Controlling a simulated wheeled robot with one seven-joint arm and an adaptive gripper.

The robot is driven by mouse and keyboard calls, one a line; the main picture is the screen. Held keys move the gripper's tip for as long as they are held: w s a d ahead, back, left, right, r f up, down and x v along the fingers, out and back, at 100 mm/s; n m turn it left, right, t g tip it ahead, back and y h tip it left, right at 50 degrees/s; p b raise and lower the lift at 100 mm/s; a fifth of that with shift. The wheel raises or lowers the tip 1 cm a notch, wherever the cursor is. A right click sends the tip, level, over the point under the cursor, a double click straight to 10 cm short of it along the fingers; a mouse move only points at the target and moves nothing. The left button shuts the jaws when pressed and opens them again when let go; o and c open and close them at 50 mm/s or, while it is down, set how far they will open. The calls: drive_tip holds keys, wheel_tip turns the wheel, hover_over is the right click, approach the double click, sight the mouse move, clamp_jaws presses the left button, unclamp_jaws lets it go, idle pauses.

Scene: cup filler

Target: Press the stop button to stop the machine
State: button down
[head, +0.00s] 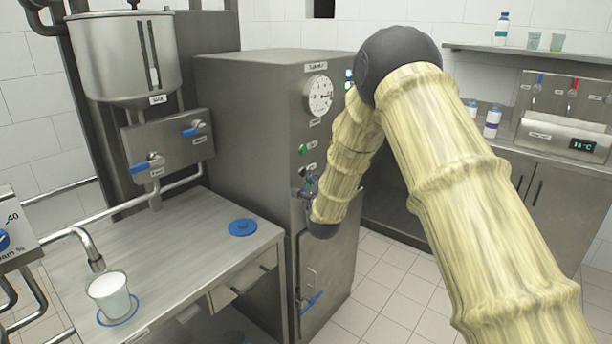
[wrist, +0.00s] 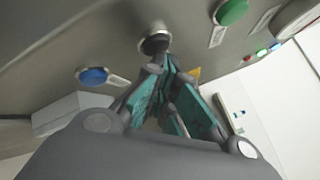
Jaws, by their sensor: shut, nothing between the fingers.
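The grey steel machine cabinet (head: 250,110) has a column of small controls on its front edge. A green button (head: 303,149) sits above a smaller dark control (head: 302,171), both with labels too small to read. My gripper (head: 309,186) is just below them at the cabinet front. In the wrist view my gripper (wrist: 166,62) is shut and empty. Its tips are at or very close to a dark round button with a metal rim (wrist: 154,40); I cannot tell whether they touch. A green button (wrist: 232,11) is to the right and a blue button (wrist: 92,75) to the left.
A blue-handled lever (head: 312,301) is low on the cabinet. Floor to the right is clear.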

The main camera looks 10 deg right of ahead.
drive_tip(key=shift+s+d, duration=0.1)
idle(0.3)
drive_tip(key=shift+s+d, duration=0.25)
drive_tip(key=shift+s, duration=0.2)
drive_tip(key=shift+s+d+b, duration=0.2)
drive_tip(key=shift+s+d, duration=0.75)
drive_tip(key=shift+s, duration=0.25)
drive_tip(key=shift+s+d+b, duration=0.2)
drive_tip(key=shift+s+d, duration=0.7)
drive_tip(key=shift+s, duration=0.25)
